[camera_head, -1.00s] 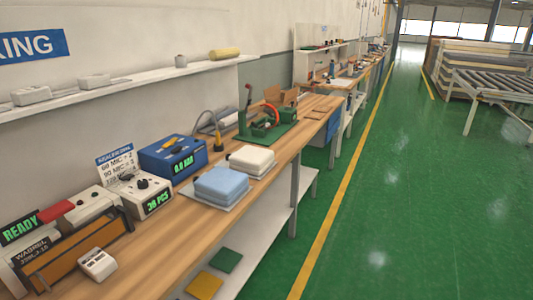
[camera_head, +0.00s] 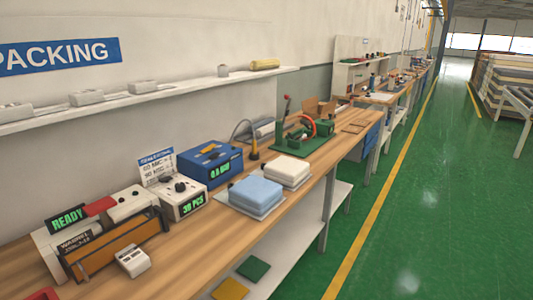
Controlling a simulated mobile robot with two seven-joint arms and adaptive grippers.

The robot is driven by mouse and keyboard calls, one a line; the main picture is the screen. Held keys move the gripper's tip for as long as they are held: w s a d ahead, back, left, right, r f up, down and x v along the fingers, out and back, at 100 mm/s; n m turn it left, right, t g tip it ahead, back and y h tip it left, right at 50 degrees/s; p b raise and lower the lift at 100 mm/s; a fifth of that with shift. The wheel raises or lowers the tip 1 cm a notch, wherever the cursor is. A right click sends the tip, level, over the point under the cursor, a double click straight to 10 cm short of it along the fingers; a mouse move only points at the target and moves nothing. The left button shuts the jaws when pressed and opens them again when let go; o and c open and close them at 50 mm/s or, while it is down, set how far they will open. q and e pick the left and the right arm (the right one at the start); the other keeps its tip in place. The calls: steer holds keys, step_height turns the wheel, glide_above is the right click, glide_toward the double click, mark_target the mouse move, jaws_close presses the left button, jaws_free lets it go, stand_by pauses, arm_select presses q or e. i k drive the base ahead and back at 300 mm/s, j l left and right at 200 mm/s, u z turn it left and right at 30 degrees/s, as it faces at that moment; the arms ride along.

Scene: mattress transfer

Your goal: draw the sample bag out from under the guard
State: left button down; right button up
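A sealing machine with a long orange-brown and black front bar (camera_head: 118,244) stands on the wooden bench at the lower left. It has a green "READY" display (camera_head: 67,219) and a red part (camera_head: 99,206) on top. The front bar may be the guard, but I cannot tell for sure. I cannot make out a sample bag under it or elsewhere. Neither of my grippers is in view.
A small white box (camera_head: 132,261) sits before the sealer. Right of it are a white "30 PCS" device (camera_head: 184,200), a blue box (camera_head: 211,164), and blue (camera_head: 256,195) and white (camera_head: 287,171) padded blocks. A red item (camera_head: 42,294) shows at the bottom left. Green floor lies right.

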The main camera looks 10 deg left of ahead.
mark_target(134, 262)
steer(key=u, duration=1.35)
